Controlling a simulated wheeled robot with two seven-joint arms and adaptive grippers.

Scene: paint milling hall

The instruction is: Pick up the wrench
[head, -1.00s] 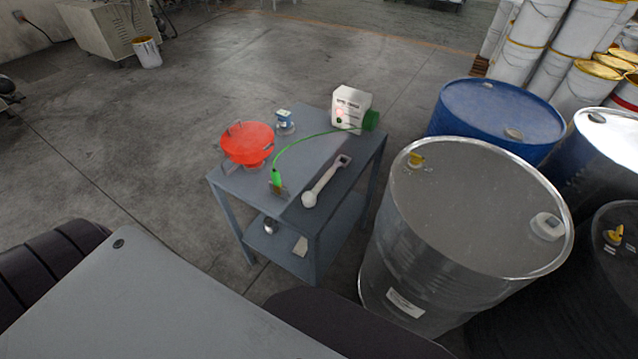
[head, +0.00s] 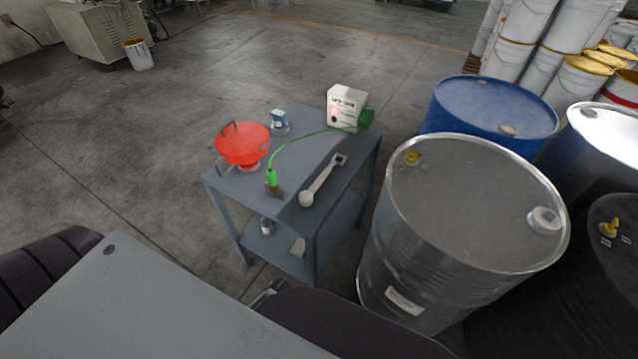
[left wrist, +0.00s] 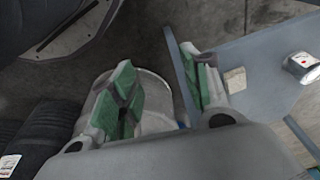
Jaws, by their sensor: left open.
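The wrench (head: 318,186) is a light grey tool with a rounded near end and a squared, holed far end. It lies on the right part of the small blue-grey cart's top (head: 234,190), in the head view. My left gripper (left wrist: 165,90) shows in the left wrist view with its green-padded fingers wide apart and nothing between them. It is away from the wrench, beside the cart's lower shelf (left wrist: 255,50). The wrench is not seen in the wrist view. My right gripper is not in view.
On the cart top are a red funnel (head: 242,143), a small blue-and-white item (head: 279,121), a white box (head: 346,105) and a green cable (head: 300,139) close left of the wrench. A grey drum (head: 470,200) stands close right; a blue drum (head: 492,105) is behind it.

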